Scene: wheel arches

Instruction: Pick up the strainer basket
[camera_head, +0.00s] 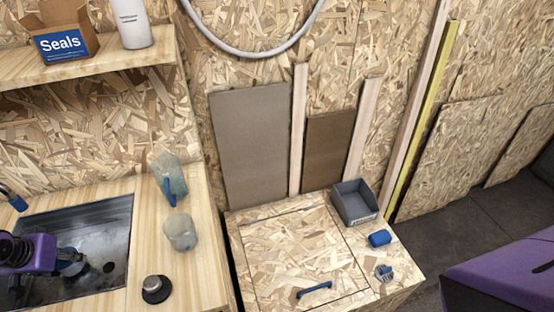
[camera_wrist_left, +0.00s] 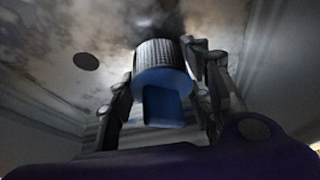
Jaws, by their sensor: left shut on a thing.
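The strainer basket (camera_wrist_left: 163,52) shows in the left wrist view as a small grey cylinder with a fine mesh-like side and a blue lower part. My left gripper (camera_wrist_left: 165,72) has its two fingers on either side of it and is shut on it. In the head view my left gripper (camera_head: 72,262) reaches down into the metal sink (camera_head: 105,222); the basket is hidden there by the gripper. My right gripper is out of view; only purple arm shows at the lower right.
The drain hole (camera_head: 109,267) lies right of my left gripper. On the counter stand a cloudy jug with a blue handle (camera_head: 170,175), a cloudy container (camera_head: 180,232) and a black round knob-like piece (camera_head: 156,288). A grey bin (camera_head: 355,203) sits on the wooden box.

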